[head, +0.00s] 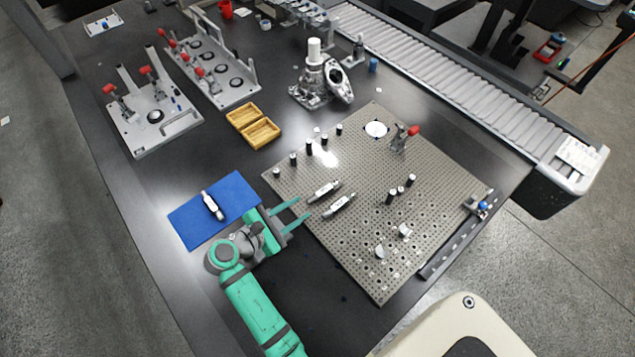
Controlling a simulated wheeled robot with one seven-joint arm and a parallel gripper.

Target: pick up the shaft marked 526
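My gripper (303,207) is open and empty, its two teal fingers apart and pointing right over the left edge of the perforated plate (350,255). Two shafts with pale labels lie on that plate just beyond the fingertips: the upper shaft (325,191) and the lower shaft (340,205). A third labelled shaft (212,205) lies on the blue mat (190,233), left of my gripper. The label print is too small to read, so I cannot tell which is 526. No contact between the fingers and a shaft is visible.
Several black pins (309,147) stand on the plate, along with a red-handled clamp (402,137). A roller conveyor (470,95) runs at the right. Dark table is bare near the front.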

